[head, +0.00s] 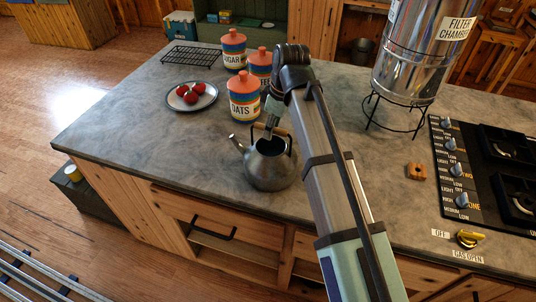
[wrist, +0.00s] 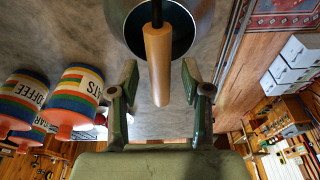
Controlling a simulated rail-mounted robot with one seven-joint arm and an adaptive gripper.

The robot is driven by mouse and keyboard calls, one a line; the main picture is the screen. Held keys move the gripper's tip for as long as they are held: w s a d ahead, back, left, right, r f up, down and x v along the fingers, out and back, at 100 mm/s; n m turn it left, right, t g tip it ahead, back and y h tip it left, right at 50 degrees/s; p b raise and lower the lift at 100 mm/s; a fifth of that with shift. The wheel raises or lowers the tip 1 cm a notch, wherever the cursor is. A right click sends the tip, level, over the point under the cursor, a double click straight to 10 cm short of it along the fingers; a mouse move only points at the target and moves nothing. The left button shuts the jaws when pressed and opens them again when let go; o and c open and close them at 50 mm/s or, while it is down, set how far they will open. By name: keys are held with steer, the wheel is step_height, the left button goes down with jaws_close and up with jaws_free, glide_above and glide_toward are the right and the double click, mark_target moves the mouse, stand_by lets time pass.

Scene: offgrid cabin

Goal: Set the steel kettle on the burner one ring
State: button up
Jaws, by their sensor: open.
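The steel kettle (head: 268,170) stands upright on the grey counter, spout to the left, left of my arm. Its wooden handle grip (head: 271,130) arches over the top; part is hidden by my gripper (head: 271,122). In the wrist view the handle grip (wrist: 158,65) lies between my open fingers (wrist: 160,80), with no visible contact, and the kettle body (wrist: 190,22) is beyond. The burner one ring (head: 520,203) appears to be the front burner at the right edge, cut off by the frame. The knob labelled ONE (head: 462,200) is beside it.
A filter chamber (head: 420,50) stands on a wire stand (head: 398,115) between kettle and stove. The oats canister (head: 244,97) is close behind the kettle. A plate (head: 205,100) and black rack (head: 188,56) are farther left.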

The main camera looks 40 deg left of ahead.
jaws_close()
steer(key=shift+r+p, duration=0.7)
steer(key=shift+r, duration=0.25)
stand_by(0.5)
steer(key=shift+r+p, duration=1.1)
steer(key=shift+r, duration=0.5)
